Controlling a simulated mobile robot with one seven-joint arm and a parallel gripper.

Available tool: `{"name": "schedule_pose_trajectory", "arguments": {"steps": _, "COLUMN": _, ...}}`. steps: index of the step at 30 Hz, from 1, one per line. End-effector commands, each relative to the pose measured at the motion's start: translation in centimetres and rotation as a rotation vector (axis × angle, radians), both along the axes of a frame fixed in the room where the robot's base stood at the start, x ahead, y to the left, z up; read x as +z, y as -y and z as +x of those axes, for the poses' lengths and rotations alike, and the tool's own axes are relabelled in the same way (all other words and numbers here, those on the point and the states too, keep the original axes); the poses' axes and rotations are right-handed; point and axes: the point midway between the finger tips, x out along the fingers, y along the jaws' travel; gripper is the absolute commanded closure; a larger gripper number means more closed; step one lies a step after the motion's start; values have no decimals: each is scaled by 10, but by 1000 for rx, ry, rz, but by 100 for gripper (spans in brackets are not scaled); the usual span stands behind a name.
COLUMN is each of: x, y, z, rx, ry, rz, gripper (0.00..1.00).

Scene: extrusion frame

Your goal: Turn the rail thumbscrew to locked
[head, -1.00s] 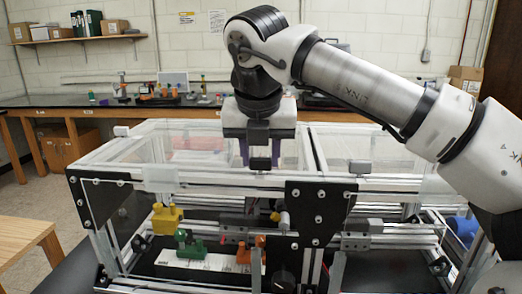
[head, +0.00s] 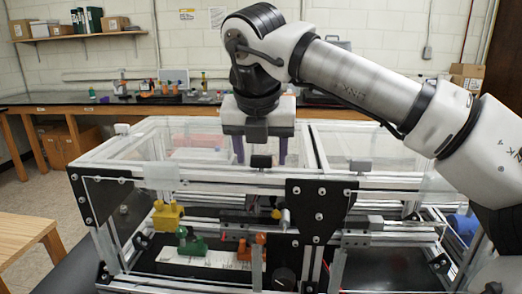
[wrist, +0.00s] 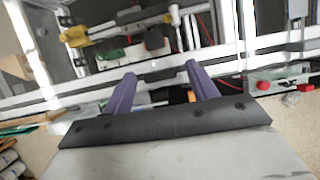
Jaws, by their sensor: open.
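The extrusion frame (head: 225,178) stands in front of me, with rails and fittings inside. I cannot tell for sure which fitting is the rail thumbscrew. Candidates are a black round knob (head: 284,278) low on a dark plate and a small pale cylinder (head: 285,217) beside the black bracket. In the wrist view a white-headed part (wrist: 175,14) and a dark rounded part (wrist: 154,38) show beyond the fingers. My gripper (head: 260,162) points down above the frame's front top bar, its purple fingers apart and empty. They also show in the wrist view (wrist: 161,69), touching no fitting that I can make out.
A yellow block (head: 167,216), a green block (head: 190,241) and an orange piece (head: 261,239) sit inside the frame. A black bracket plate (head: 319,212) covers part of the front. Clear panels and aluminium bars surround the inside. A workbench (head: 60,112) stands behind.

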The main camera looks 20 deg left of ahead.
Motion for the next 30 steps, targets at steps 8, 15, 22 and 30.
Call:
{"name": "schedule_pose_trajectory", "arguments": {"steps": 8, "x": 12, "y": 0, "z": -5, "rx": 1, "ry": 0, "rz": 2, "gripper": 42}}
{"name": "schedule_pose_trajectory", "arguments": {"steps": 15, "x": 62, "y": 5, "z": -24, "rx": 4, "ry": 0, "rz": 5, "gripper": 42}}
{"name": "schedule_pose_trajectory", "arguments": {"steps": 22, "x": 113, "y": 11, "z": -42, "rx": 1, "ry": 0, "rz": 1, "gripper": 42}}
{"name": "schedule_pose_trajectory", "arguments": {"steps": 30, "x": 127, "y": 14, "z": -50, "rx": 0, "ry": 0, "rz": 0, "gripper": 42}}
